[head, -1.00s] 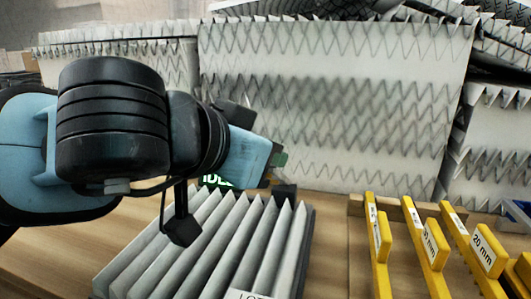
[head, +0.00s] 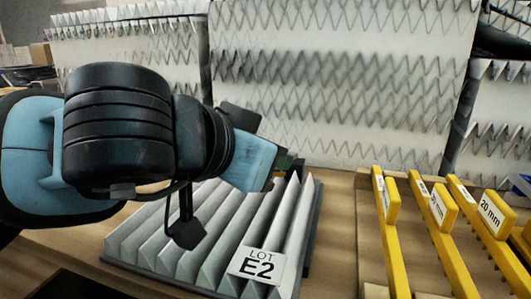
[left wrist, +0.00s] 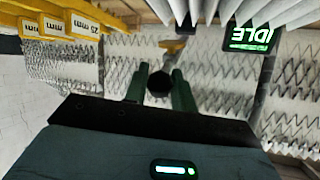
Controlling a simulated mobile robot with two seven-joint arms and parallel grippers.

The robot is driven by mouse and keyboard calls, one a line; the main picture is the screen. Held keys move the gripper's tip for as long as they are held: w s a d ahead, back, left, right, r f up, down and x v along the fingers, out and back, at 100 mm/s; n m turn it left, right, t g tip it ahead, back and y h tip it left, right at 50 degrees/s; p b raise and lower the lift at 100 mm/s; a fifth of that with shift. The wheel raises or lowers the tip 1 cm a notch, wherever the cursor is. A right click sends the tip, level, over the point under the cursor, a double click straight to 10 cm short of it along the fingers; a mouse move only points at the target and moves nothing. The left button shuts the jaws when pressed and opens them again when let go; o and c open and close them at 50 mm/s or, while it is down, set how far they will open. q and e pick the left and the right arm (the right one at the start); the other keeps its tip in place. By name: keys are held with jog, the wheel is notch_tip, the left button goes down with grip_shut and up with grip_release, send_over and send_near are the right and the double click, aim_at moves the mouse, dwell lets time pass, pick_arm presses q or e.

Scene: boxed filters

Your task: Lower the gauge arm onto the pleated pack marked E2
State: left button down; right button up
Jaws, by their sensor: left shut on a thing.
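The pleated pack (head: 205,235) lies on the wooden bench, grey-white with upright folds and a white label reading LOT E2 at its front right. My left gripper (head: 288,168) is over the pack's far edge; its fingertips are small and partly hidden in the head view. In the left wrist view, its two green fingers (left wrist: 158,88) are shut on a dark round knob (left wrist: 158,84), seemingly the gauge arm's grip. The rest of the gauge arm is hard to make out. A black display (left wrist: 250,40) with green letters reads IDLE. My right gripper is not in view.
Yellow combs (head: 437,235) with millimetre labels, one reading 20 mm, stand in a wooden rack right of the pack. Large white pleated filters (head: 340,85) stand behind. Bare bench shows between the pack and the rack.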

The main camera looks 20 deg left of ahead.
pick_arm(q)
jog(key=c, duration=1.2)
grip_release()
jog(key=shift+w+f, duration=0.1)
jog(key=shift+f, duration=0.05)
jog(key=shift+p+v, duration=0.35)
jog(key=shift+v, duration=3.65)
jog(key=shift+o, duration=0.2)
jog(key=shift+d, duration=0.1)
